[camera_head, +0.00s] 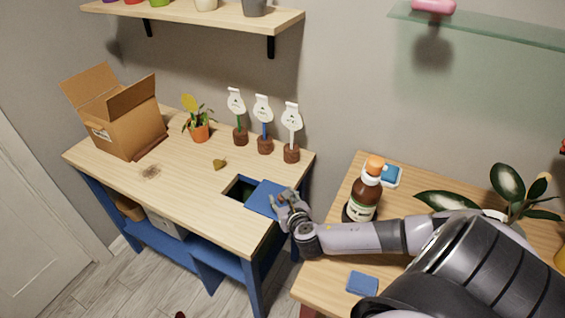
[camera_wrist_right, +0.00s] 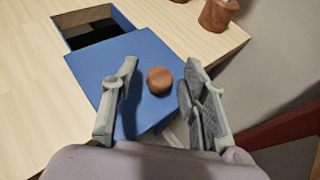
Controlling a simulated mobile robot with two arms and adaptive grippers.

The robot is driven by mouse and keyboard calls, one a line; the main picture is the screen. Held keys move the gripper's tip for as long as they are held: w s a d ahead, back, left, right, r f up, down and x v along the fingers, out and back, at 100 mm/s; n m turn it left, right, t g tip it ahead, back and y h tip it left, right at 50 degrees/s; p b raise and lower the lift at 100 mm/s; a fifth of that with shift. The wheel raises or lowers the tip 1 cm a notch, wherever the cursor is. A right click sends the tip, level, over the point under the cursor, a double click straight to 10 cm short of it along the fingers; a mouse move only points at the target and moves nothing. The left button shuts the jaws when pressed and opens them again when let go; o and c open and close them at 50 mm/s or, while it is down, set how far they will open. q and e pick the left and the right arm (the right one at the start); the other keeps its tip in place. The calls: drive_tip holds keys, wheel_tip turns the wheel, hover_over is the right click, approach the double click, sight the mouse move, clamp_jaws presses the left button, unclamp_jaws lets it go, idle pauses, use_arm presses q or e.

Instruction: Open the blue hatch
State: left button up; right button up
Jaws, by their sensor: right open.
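The blue hatch (camera_head: 262,197) is a flat panel at the right end of the wooden workbench; it also fills the middle of the right wrist view (camera_wrist_right: 95,70). To its left a dark rectangular opening (camera_head: 238,189) is uncovered, also in the wrist view (camera_wrist_right: 88,30). A round brown wooden knob (camera_wrist_right: 160,80) stands on the hatch. My right gripper (camera_head: 284,198) is over the hatch's right part. Its fingers (camera_wrist_right: 161,68) are open, one on each side of the knob, with gaps visible. The head view hides the knob. My left gripper is out of view.
Three plant markers in brown pots (camera_head: 265,146) stand behind the hatch. A cardboard box (camera_head: 125,125), a potted plant (camera_head: 199,132) and a small brown-green piece (camera_head: 219,164) are farther left. On the right table stand a brown bottle (camera_head: 364,195) and a blue sponge-like block (camera_head: 362,283).

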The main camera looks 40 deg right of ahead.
drive_tip(key=shift+r, duration=0.1)
wheel_tip(320, 180, up, 10)
idle(0.5)
idle(0.4)
